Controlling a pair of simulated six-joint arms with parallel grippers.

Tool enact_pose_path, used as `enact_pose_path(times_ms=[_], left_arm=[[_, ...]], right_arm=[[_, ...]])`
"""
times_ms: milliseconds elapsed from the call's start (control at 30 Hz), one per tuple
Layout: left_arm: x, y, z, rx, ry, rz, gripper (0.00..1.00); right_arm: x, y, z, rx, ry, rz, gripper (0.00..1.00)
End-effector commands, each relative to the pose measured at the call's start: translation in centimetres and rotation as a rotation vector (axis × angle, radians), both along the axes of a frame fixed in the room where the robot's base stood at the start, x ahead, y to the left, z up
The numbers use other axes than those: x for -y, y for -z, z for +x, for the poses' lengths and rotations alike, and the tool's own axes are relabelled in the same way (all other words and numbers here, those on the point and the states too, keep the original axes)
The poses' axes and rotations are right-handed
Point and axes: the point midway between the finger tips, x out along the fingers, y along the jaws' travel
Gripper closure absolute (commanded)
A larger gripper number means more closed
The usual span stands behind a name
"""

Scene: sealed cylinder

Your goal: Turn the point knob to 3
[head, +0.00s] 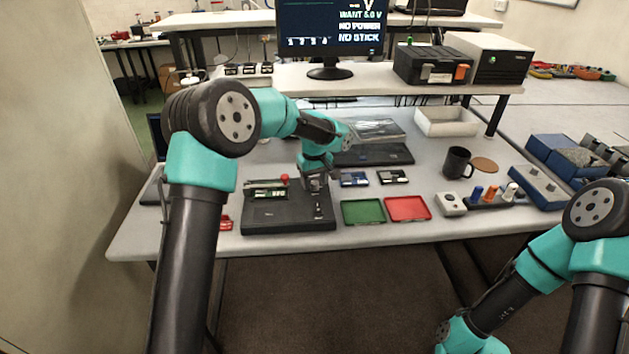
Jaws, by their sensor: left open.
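A dark flat panel box (290,218) lies on the bench at the front left. On it are a green board with a small display (267,191), a red ball-topped part (285,178) and small fittings along its right side. My left gripper (315,186) points down over the right rear of the box. It is open, with its fingers close to the box top; I cannot tell whether they touch anything. The point knob cannot be made out and may be hidden by the gripper. My right arm hangs at the lower right, its gripper out of view.
A monitor (331,30) reads "WANT 5.0 V", "NO POWER", "NO STICK". Right of the box lie a green tray (363,222) and a red tray (427,217). A black mug (457,163) stands farther right. Behind are a dark flat case (372,155) and a white bin (446,131).

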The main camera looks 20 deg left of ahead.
Motion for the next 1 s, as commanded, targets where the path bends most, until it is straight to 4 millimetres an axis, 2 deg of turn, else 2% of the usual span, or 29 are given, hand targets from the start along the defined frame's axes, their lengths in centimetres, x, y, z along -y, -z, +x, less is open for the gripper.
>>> enact_pose_path(times_ms=[333,833,1000], left_arm=[[0.01,0.33,0.01,0.000,0.000,0.000,0.46],[0.01,0.30,0.00,0.000,0.000,0.000,0.94],[0.01,0.30,0.00,0.000,0.004,0.000,0.94]], right_arm=[[0.00,0.00,0.00,0.000,0.000,0.000,1.00],[0.00,0.00,0.00,0.000,0.000,0.000,1.00],[0.00,0.00,0.00,0.000,0.000,0.000,1.00]])
